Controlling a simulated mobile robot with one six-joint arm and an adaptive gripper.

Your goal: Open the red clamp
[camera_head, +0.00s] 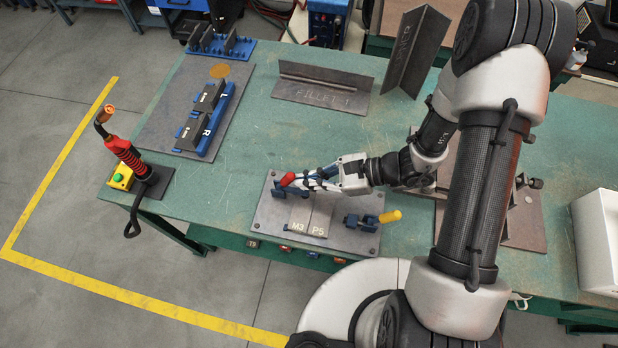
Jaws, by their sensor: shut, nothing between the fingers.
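The red clamp (287,179) stands at the left of a grey fixture plate (267,217) near the front edge of the green table. Its red handle tip points left, and its blue body lies partly behind my gripper. My gripper (312,180) is shut and empty, reaching in from the right, with its fingertips close to the red handle. I cannot tell whether they touch it. A second clamp with a yellow handle (391,216) is at the right of the same plate. Two metal pieces marked M3 and P5 (318,222) lie between the clamps.
A welding torch (125,154) stands in a holder at the table's left corner, beside a green button (118,177). Blue-based blocks marked L and R (206,120) and a fillet sample (322,88) lie behind. The table between the torch and the plate is clear.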

